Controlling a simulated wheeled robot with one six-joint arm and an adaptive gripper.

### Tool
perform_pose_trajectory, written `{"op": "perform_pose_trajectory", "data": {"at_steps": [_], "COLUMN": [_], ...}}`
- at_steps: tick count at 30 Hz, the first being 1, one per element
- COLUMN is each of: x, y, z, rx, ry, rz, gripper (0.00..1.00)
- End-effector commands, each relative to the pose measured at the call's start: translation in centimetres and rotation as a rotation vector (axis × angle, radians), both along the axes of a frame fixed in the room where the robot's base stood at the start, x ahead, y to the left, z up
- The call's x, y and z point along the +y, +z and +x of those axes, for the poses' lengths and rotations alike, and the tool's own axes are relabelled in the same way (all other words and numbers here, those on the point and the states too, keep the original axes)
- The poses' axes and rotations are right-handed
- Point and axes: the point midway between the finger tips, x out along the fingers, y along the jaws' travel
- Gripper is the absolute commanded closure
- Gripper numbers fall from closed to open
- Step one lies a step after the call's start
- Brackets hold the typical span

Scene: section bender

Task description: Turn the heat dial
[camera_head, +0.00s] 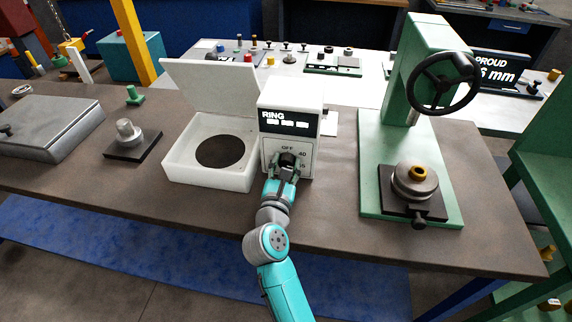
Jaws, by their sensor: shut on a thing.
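A white control box (306,105) with a small display reading RING stands on the brown workbench. Its front panel is marked OFF and 40 around a black heat dial (288,158). My gripper (287,165) is at the front of that panel, shut on the dial. The fingers hide much of the dial, so its pointer cannot be read. A white open box (178,175) with a raised lid and a dark round plate (220,151) inside adjoins the control box on the left.
A green press (369,160) with a black handwheel (440,83) stands to the right. A dark block with a grey knob (130,137) and a grey metal case (45,128) are to the left. The bench front between gripper and press is clear.

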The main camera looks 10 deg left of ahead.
Motion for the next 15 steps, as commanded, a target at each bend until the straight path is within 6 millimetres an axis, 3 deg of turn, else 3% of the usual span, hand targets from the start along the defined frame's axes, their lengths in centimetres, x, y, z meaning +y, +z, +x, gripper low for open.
{"op": "perform_pose_trajectory", "data": {"at_steps": [15], "x": [0.19], "y": [0.04], "z": [0.03], "rx": [0.016], "ry": [0.000], "rz": [-0.491], "gripper": [0.91]}}
